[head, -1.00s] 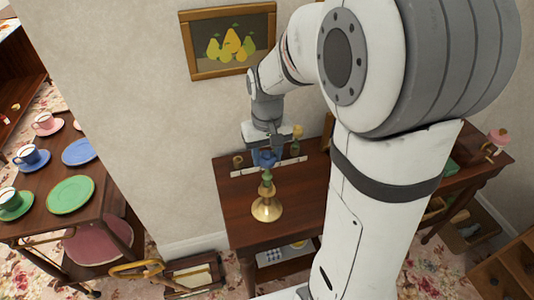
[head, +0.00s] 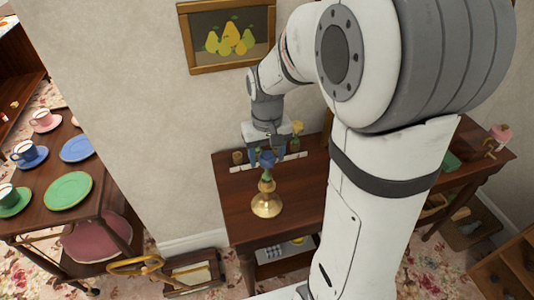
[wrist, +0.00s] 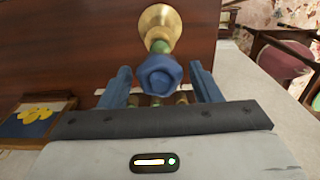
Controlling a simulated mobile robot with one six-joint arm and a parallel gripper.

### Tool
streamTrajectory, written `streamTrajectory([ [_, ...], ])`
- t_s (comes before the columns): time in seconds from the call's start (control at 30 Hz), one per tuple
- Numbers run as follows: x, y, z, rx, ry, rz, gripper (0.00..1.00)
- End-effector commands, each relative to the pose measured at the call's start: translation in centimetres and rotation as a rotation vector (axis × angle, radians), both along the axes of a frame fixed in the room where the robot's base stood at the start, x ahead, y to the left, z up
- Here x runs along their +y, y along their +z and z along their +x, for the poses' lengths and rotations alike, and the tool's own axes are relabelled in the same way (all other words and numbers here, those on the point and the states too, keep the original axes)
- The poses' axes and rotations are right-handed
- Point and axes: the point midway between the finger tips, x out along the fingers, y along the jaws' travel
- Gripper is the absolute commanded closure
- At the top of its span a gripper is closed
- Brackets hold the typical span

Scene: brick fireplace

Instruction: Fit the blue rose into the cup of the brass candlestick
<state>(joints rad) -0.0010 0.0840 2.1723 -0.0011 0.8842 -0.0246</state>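The blue rose (head: 267,159) stands upright over the brass candlestick (head: 267,207) on the wooden side table (head: 232,203). Its green stem meets the candlestick's top; how deep it sits in the cup I cannot tell. In the wrist view the rose head (wrist: 158,76) faces me, with the brass base (wrist: 159,24) beyond it. My gripper (head: 268,150) is just above the rose. In the wrist view its two blue fingers are apart, one on each side of the rose, with gaps to it. The rose hides the cup there.
A white strip (head: 240,168) lies along the table's back, with a small brown cup (head: 237,157) and a yellow flower (head: 297,127) near it. The wall with the pear picture (head: 228,36) is close behind. The table's front left is clear.

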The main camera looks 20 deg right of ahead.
Motion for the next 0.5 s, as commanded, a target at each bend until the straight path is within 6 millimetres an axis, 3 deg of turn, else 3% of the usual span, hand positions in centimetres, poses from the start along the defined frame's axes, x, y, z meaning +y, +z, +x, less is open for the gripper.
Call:
streamTrajectory([
  [0.1, 0.0, 0.0, 0.0, 0.000, 0.000, 0.000, 0.33],
  [0.33, 0.0, 0.1, 0.0, 0.000, 0.000, 0.000, 0.33],
  [0.5, 0.0, 1.7, 0.1, -0.003, 0.000, 0.000, 0.33],
])
